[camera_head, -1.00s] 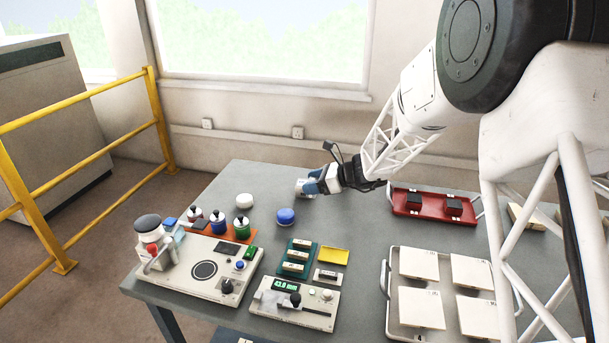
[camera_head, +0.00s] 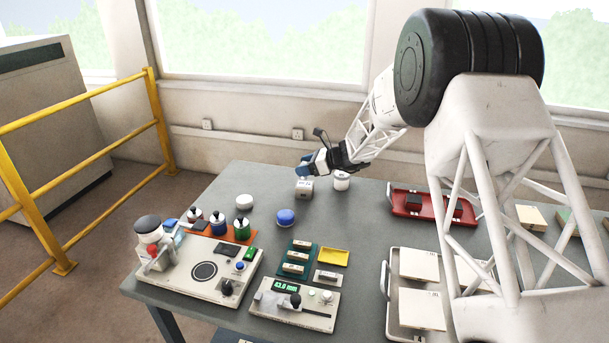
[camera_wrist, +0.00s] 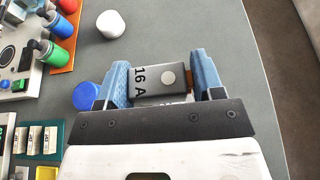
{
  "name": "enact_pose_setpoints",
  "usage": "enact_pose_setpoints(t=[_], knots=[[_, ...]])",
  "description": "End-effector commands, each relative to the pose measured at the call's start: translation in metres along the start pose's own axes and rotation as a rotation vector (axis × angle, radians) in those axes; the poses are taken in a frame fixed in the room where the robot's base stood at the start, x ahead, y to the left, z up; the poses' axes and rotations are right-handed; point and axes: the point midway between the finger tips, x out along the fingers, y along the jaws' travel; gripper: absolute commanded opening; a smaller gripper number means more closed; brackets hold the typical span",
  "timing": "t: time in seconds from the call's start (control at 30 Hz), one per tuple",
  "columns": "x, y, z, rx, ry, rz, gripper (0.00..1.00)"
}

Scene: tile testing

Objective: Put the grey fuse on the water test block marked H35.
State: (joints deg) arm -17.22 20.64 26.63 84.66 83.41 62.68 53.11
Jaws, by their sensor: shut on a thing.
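My gripper (camera_wrist: 160,80) is shut on the grey fuse (camera_wrist: 150,83), which is marked "16 A" and has a pale round spot. The blue fingers press on its two sides. In the head view my gripper (camera_head: 307,169) is over the back of the table. Right below its fingers is a small pale grey block (camera_head: 304,188) with dark marks too small to read. I cannot tell whether the fuse touches this block. I can read no H35 marking in either view, so I cannot confirm which block is the water test block.
A white cylinder (camera_head: 341,182) stands close right of the block. A red tray (camera_head: 418,211) lies to the right. The table between them is clear.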

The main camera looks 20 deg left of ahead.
Motion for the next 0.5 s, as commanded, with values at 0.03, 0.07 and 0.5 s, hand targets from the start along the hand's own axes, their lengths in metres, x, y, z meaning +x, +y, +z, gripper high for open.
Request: enact_pose_setpoints(t=[0.03,0.07,0.5], knots=[[0.0009,-0.0017,0.0002,0.000,0.000,0.000,0.37],[0.0012,-0.0023,0.0002,0.000,0.000,0.000,0.37],[0.0033,-0.0026,-0.0044,0.002,0.000,0.000,0.37]])
